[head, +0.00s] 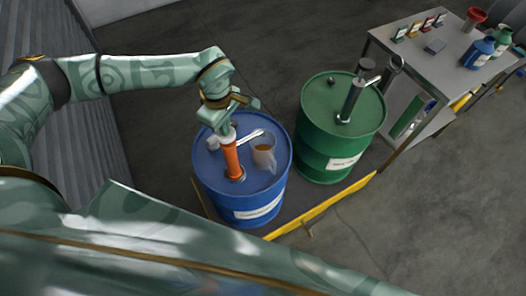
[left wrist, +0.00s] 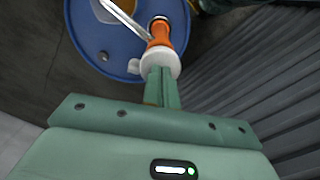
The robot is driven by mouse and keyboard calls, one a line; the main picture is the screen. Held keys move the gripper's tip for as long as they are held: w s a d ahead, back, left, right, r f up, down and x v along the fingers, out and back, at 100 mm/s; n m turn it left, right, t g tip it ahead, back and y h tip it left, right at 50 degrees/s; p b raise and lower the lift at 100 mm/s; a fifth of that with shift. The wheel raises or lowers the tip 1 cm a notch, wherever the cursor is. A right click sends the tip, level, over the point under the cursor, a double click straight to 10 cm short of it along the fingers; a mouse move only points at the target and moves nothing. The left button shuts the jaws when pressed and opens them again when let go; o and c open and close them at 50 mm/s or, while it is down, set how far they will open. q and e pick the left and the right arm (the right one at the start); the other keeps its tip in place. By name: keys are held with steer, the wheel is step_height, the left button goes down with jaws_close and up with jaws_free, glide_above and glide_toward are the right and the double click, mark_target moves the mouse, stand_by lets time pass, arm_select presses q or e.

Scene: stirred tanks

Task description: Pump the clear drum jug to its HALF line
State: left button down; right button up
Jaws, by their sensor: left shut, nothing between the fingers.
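A blue drum (head: 215,184) carries an orange hand pump (head: 232,160) with a white top and a pale spout reaching to the right. The clear jug (head: 264,157) stands on the drum lid beside the pump, with amber liquid inside. Its level against any line is too small to read. My left gripper (head: 226,124) is shut and empty, right at the pump's white top. In the left wrist view its closed fingers (left wrist: 161,86) point at the white top (left wrist: 160,63); I cannot tell whether they touch. My right gripper is not in view.
A green drum (head: 340,106) with a dark metal pump (head: 352,97) stands close to the right. A yellow-edged barrier (head: 322,206) runs in front of the drums. A metal table (head: 450,66) with bottles is at the upper right. A corrugated wall (head: 100,130) lies left.

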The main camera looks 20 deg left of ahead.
arm_select(q)
step_height(320, 180, up, 6)
steer(key=p, duration=0.4)
steer(key=shift+p, duration=0.35)
steer(key=shift+f, duration=0.15)
steer(key=shift+f+b, duration=0.95)
steer(key=shift+f, duration=0.3)
steer(key=shift+r+p, duration=1.2)
steer(key=shift+r, duration=0.15)
step_height(320, 180, up, 5)
steer(key=p, duration=0.4)
steer(key=shift+d, duration=0.1)
